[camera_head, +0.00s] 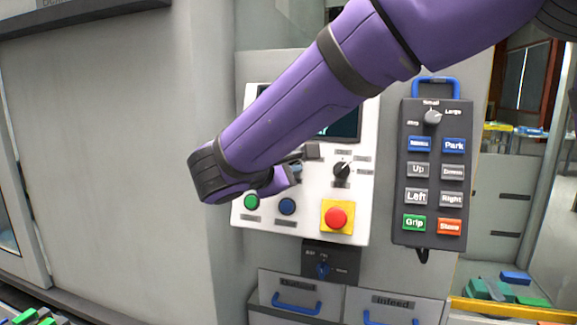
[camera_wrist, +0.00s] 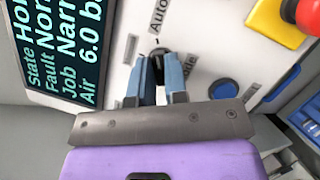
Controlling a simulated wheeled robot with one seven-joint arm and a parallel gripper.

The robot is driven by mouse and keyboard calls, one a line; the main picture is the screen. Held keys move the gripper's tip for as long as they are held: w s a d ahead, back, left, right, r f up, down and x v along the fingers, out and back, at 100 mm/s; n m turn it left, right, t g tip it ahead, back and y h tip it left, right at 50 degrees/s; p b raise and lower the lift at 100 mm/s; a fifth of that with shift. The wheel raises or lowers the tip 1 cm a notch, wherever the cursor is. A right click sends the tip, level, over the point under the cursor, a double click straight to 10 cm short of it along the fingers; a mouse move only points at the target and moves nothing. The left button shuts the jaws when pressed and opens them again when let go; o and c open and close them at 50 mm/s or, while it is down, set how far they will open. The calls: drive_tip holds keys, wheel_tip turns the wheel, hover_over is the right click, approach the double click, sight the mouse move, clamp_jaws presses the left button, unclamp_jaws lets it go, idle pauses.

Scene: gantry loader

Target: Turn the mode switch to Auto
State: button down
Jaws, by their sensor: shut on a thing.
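The mode switch (camera_wrist: 162,52) is a small dark knob on a white control panel (camera_head: 262,100). In the wrist view the two blue fingers of my gripper (camera_wrist: 162,72) are shut on it, one on each side. The Auto label (camera_wrist: 159,16) lies just beyond the knob, and a short white mark shows between knob and label. The fingers hide much of the knob, so its exact pointing is hard to tell. In the head view my gripper (camera_head: 298,165) is at the panel and hides the mode switch.
Near my gripper are a green button (camera_head: 251,202), a blue button (camera_head: 287,206), a red emergency stop (camera_head: 336,217) on yellow, and another black selector (camera_head: 342,169). The display (camera_wrist: 45,50) is partly behind my arm. A dark pendant (camera_head: 432,178) hangs to the right.

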drive_tip(key=shift+w+d+r, duration=0.1)
drive_tip(key=shift+w+d, duration=0.05)
drive_tip(key=shift+d, duration=0.05)
drive_tip(key=c, duration=1.1)
unclamp_jaws()
drive_tip(key=shift+c, duration=0.2)
drive_tip(key=shift+w, duration=0.1)
drive_tip(key=shift+a, duration=0.1)
drive_tip(key=v, duration=1)
drive_tip(key=shift+s+a, duration=0.15)
drive_tip(key=shift+s, duration=0.25)
